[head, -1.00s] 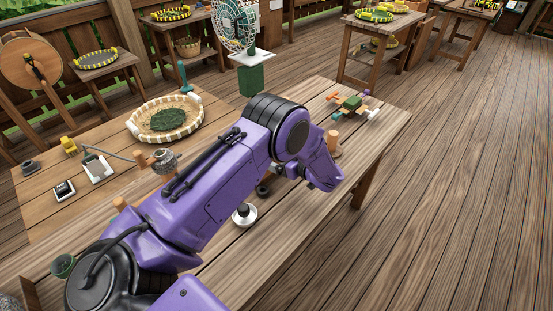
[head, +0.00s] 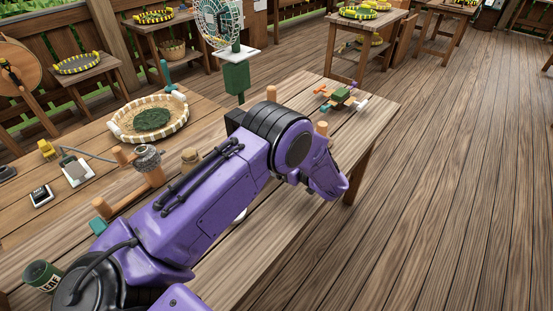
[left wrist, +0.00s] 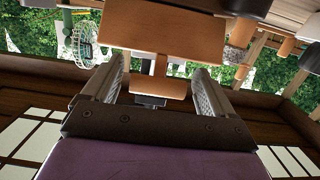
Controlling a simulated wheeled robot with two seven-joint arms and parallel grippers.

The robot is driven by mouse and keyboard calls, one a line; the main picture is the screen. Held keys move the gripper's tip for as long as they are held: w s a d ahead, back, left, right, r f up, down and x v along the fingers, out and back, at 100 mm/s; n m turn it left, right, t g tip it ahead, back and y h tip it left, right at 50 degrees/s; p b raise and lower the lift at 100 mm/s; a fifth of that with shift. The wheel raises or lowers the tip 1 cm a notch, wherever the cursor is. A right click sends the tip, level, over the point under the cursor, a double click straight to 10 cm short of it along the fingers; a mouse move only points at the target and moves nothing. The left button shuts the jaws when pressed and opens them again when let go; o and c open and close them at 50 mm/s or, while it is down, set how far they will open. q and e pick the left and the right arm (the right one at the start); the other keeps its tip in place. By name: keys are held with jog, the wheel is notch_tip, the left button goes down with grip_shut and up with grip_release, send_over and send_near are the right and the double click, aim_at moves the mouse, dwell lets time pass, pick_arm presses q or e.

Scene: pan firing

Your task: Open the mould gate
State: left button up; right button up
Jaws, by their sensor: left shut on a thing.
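In the left wrist view, my left gripper (left wrist: 158,88) is around a small wooden crossbar handle (left wrist: 158,89) between its two grey fingers. A short stem (left wrist: 160,65) joins the handle to a flat wooden board (left wrist: 160,27). I cannot tell for sure whether this is the mould gate. In the head view my purple left arm crosses the table and hides its gripper and whatever it holds. A dark box (head: 234,120) and a wooden peg (head: 271,92) show just behind the arm. My right gripper is in neither view.
The wooden table (head: 225,285) holds a round basket of green leaf (head: 152,119), a small scale (head: 76,171), a wooden stand with pegs (head: 150,178) and a green tin (head: 42,274). A small coloured model (head: 341,98) lies at the far right. Open floor lies right of the table.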

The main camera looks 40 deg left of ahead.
pick_arm(q)
jog(key=shift+s+f, duration=0.2)
jog(key=shift+f, duration=0.1)
jog(key=o, duration=1.1)
jog(key=shift+o, duration=0.9)
jog(key=shift+w+a, duration=0.15)
jog(key=shift+a, duration=0.05)
jog(key=shift+d+r, duration=0.1)
jog(key=shift+d, duration=0.1)
jog(key=d+r+b, duration=0.1)
jog(key=d+b, duration=0.2)
jog(key=d, duration=0.7)
jog(key=shift+s+r, duration=0.25)
jog(key=shift+s, duration=0.2)
